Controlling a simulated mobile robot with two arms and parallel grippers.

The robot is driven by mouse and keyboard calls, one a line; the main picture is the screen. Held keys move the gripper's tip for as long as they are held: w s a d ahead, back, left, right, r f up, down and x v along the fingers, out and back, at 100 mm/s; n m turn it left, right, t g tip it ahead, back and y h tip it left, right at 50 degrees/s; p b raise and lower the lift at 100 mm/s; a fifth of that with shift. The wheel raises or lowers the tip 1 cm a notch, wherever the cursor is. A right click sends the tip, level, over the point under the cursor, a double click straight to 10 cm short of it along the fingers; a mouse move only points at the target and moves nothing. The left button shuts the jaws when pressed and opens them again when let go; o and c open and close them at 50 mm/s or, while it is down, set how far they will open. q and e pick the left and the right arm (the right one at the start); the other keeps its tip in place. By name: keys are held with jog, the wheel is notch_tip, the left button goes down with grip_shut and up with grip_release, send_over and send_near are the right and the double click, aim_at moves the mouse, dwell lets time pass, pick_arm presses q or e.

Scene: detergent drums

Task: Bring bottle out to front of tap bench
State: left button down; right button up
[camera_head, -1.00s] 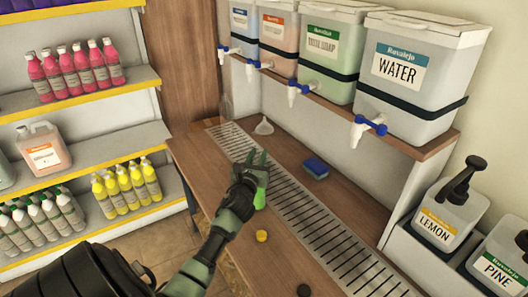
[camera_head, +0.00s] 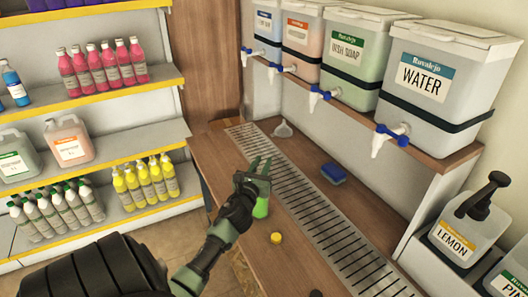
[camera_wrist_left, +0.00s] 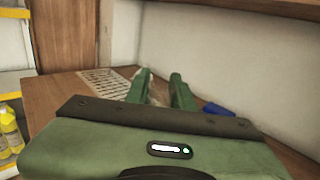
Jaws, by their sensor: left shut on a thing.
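A bottle with green liquid (camera_head: 261,207) is at the left gripper, above the wooden tap bench (camera_head: 232,178). My left gripper (camera_head: 259,167) is shut on it, and the fingers hide its upper part. I cannot tell whether its base touches the bench. In the left wrist view the two fingers (camera_wrist_left: 160,88) stand apart with a clear, pale piece between them. My right gripper is not in view.
A metal drain grate (camera_head: 305,205) runs along the bench. A funnel (camera_head: 283,130), blue sponge (camera_head: 333,173) and yellow cap (camera_head: 276,238) lie around it. Tapped drums, such as the water drum (camera_head: 430,82), stand on a ledge behind. Shelves (camera_head: 125,215) of bottles are at left.

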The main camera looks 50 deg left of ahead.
aim_at(258, 172)
pick_arm(q)
jog(key=shift+r, duration=0.1)
jog(key=c, duration=1.1)
grip_release()
jog(key=shift+s+d+f, duration=0.2)
jog(key=shift+s, duration=0.1)
jog(key=v, duration=0.7)
jog(key=shift+r+b, duration=0.25)
jog(key=shift+b, duration=0.15)
jog(key=shift+s+f, duration=0.1)
